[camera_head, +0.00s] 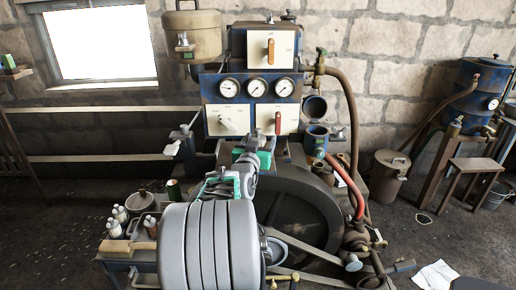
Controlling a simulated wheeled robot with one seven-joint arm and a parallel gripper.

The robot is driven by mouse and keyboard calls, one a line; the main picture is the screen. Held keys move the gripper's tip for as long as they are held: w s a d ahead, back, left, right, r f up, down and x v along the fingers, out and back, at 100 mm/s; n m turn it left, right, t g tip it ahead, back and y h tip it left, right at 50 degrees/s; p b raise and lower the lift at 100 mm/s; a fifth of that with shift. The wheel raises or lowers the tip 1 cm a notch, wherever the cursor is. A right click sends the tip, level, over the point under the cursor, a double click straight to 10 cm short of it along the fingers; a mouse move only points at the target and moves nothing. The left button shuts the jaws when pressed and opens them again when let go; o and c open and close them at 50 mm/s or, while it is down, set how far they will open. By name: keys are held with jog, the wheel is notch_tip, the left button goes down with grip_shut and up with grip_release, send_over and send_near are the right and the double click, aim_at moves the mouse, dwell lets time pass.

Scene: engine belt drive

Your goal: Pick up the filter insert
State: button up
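My gripper (262,158) is at the middle of the view, in front of the lower part of the engine's blue panel. My own arm hides much of it, so I cannot tell how far its fingers are apart or if they hold anything. I cannot identify the filter insert with certainty. A blue open-topped cup (317,133) is fixed on the engine, right of my gripper.
The engine panel carries gauges (228,88) and lever plates (278,119). A large dark flywheel (300,215) and a red hose (349,185) are at the right. Several small bottles (114,228), a can (140,202) and a wooden block (117,247) occupy the left bench.

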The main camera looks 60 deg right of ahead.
jog(key=c, duration=1.4)
jog(key=shift+r, duration=0.1)
